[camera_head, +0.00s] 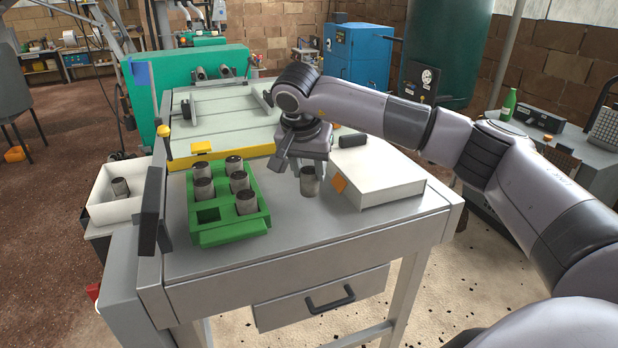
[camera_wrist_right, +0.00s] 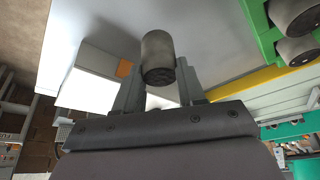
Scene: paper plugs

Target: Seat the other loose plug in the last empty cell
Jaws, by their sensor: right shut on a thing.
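My right gripper (camera_head: 310,168) is shut on a grey cylindrical plug (camera_head: 310,183), which hangs roughly upright below it, right of the green tray. In the right wrist view the plug (camera_wrist_right: 158,55) sits between the fingers (camera_wrist_right: 158,82). I cannot tell whether its bottom touches the table. The green tray (camera_head: 232,240) has plugs standing in several cells, such as the front right one (camera_head: 246,202). Its front left cell (camera_head: 208,216) is empty. The tray's edge also shows at the right wrist view's top right (camera_wrist_right: 268,40). My left gripper is not in view.
A white box (camera_head: 395,180) with an orange tag stands right of the held plug, a dark cylinder (camera_head: 352,140) on it. A yellow bar (camera_head: 220,161) runs behind the tray. A white bin (camera_head: 105,207) at left holds another plug (camera_head: 120,189). The front tabletop (camera_head: 330,228) is clear.

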